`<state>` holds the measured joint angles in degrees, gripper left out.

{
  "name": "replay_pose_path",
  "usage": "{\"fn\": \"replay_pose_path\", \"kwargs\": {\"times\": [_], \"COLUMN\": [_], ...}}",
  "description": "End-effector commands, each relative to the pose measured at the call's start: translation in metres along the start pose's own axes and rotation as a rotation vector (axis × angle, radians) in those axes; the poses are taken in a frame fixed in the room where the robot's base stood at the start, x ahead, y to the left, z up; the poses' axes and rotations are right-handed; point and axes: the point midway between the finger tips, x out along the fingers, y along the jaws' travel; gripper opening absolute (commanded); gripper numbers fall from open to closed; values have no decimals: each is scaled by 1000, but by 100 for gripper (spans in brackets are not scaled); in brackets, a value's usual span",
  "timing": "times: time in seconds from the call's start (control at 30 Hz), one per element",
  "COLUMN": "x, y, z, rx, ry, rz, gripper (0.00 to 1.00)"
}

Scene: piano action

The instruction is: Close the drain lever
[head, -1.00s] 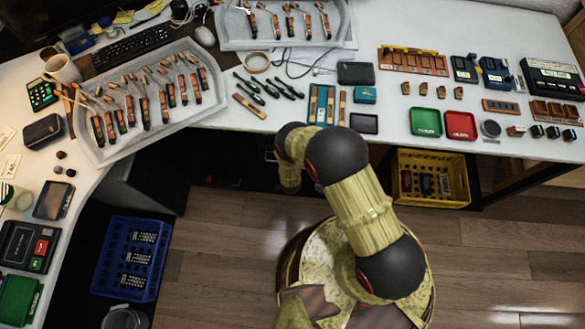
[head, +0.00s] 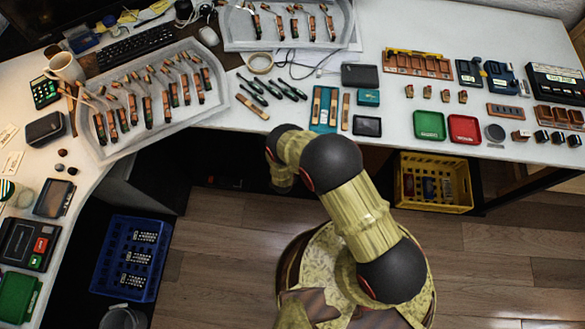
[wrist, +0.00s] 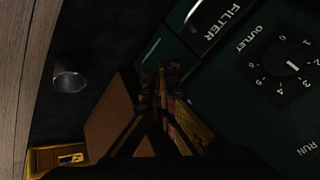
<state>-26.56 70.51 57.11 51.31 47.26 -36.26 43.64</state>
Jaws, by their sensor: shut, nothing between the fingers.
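In the wrist view my gripper (wrist: 165,78) is shut and empty, its fingertips in front of a dark green panel (wrist: 235,85). The panel carries the words FILTER, OUTLET and RUN and a black numbered dial (wrist: 285,66) with a white pointer mark. A pale metal piece (wrist: 193,12) shows beside the word FILTER at the top edge. A short metal cylinder (wrist: 69,80) stands out from a dark surface left of the fingers. I cannot tell which part is the drain lever. Contact between fingertips and panel cannot be judged. In the head view my gripper is hidden.
A brown flat-sided thing (wrist: 106,122) is close left of the fingers, with a yellow object (wrist: 50,158) below it. In the head view the white desk (head: 290,130) holds trays and tools. A yellow crate (head: 435,203) and a blue crate (head: 128,290) stand below it.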

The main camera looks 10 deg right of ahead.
Motion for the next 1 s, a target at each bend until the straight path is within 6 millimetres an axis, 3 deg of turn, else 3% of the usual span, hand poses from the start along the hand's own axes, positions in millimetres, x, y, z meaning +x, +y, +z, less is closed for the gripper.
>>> {"fn": "replay_pose_path", "kwargs": {"times": [0.47,1.0], "x": [1,8], "y": [-2,-1], "z": [0,-14], "rx": [38,37], "ry": [20,20], "rz": [20,20], "gripper": [0,0]}}
